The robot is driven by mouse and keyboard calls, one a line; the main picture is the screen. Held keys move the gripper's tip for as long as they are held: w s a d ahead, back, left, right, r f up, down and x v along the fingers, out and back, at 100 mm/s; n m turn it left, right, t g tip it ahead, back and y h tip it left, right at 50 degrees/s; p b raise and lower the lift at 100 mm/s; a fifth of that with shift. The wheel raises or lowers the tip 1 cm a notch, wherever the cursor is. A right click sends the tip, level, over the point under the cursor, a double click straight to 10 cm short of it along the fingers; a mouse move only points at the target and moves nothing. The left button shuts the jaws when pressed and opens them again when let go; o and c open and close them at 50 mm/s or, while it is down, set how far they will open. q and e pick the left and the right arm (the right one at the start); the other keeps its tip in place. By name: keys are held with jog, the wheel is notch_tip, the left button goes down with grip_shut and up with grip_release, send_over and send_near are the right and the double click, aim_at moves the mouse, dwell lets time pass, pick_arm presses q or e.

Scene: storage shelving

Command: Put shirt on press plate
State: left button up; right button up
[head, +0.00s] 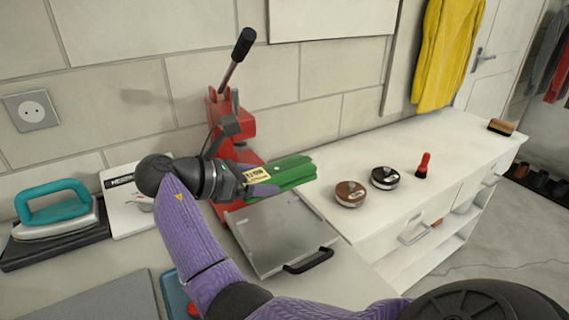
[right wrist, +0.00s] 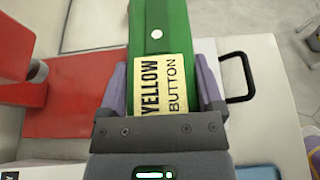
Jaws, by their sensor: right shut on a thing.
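My right gripper (head: 258,190) is shut on a green folded shirt (head: 291,172), which also shows in the right wrist view (right wrist: 160,28). A cream label (right wrist: 163,84) on it reads "YELLOW BUTTON", and a white button shows beyond the label. The shirt is held in front of the red press (head: 229,122), which has an upright black-knobbed lever. The grey press plate (head: 284,238) with a black handle lies below and in front of the shirt. Its visible top is bare; its rear part is partly hidden by my gripper and the shirt. My left gripper is not in view.
A teal iron (head: 52,203) stands at the left. Brown (head: 350,193) and black (head: 384,177) round tins and a red stamp-like object (head: 423,165) stand on the white cabinet at the right. A yellow shirt (head: 446,52) hangs behind. The cabinet's front top is clear.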

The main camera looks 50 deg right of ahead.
aim_at(260, 229)
notch_tip(260, 229, down, 10)
jog(key=b, duration=0.5)
jog(key=shift+f, duration=0.2)
jog(key=shift+r, duration=0.25)
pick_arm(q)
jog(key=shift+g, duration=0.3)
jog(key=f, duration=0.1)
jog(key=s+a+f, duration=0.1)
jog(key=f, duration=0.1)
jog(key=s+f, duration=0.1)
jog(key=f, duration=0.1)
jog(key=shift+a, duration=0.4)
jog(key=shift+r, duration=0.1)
pick_arm(e)
jog(key=shift+f, duration=0.15)
jog(key=o, duration=1.1)
pick_arm(q)
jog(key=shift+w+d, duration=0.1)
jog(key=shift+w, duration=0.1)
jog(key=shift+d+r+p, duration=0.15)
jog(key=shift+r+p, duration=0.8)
jog(key=shift+p, duration=0.1)
pick_arm(e)
jog(key=shift+v, duration=6.1)
